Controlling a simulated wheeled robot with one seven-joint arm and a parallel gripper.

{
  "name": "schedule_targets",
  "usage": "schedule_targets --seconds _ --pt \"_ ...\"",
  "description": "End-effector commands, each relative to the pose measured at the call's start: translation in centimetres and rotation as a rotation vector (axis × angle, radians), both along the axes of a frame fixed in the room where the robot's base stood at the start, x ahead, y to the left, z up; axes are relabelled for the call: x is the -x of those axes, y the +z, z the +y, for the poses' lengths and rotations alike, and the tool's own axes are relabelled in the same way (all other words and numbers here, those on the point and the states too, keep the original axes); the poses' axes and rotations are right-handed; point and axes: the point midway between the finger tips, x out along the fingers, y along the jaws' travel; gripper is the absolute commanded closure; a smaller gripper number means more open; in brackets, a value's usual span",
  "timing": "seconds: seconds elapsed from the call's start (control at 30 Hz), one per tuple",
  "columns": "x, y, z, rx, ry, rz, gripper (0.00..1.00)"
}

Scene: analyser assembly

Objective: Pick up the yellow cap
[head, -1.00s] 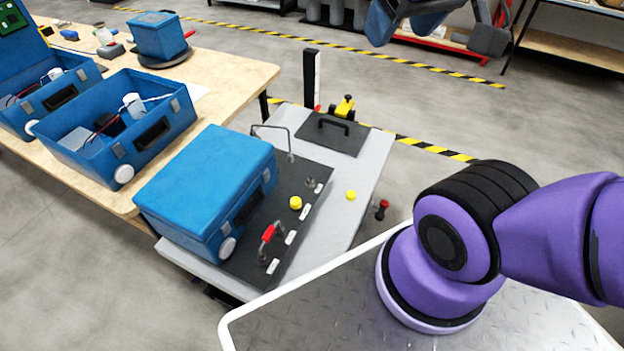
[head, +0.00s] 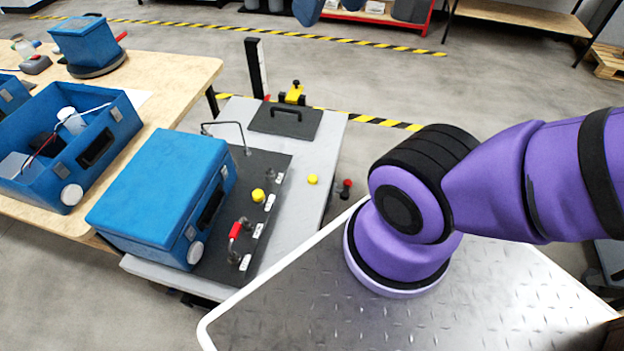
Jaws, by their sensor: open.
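A small round yellow cap (head: 312,179) sits by itself on the light grey top of the cart (head: 318,150), right of the black panel (head: 215,262). A second round yellow piece (head: 258,195) sits on the black panel, close to the blue case. I cannot tell which of the two is the named cap. My purple arm (head: 480,190) crosses the right side and leaves the picture there. I cannot make out my gripper. A blue shape (head: 308,10) is cut off by the top edge, and I cannot tell what it is.
A closed blue case (head: 165,190) covers the left of the black panel. A red-handled part (head: 235,230), a dark plate with a handle (head: 286,121), a yellow clamp (head: 294,94) and a black post (head: 256,68) also stand on the cart. A wooden table (head: 165,85) is at left.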

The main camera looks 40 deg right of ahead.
Motion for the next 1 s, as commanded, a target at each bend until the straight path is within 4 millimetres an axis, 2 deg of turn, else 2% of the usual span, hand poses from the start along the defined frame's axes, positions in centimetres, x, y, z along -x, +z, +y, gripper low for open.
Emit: schedule_targets --seconds 0.17,0.47,0.77,1.0 --pt "-1.2 -0.4 -0.1 0.000 -0.004 0.014 0.31" --pt "-7.9 -3.4 -1.3 0.003 -0.023 0.080 0.31" --pt "-14.4 -8.7 -3.2 0.004 -0.044 0.146 0.31" --pt "-18.7 -14.3 -5.0 0.001 -0.062 0.199 0.31"
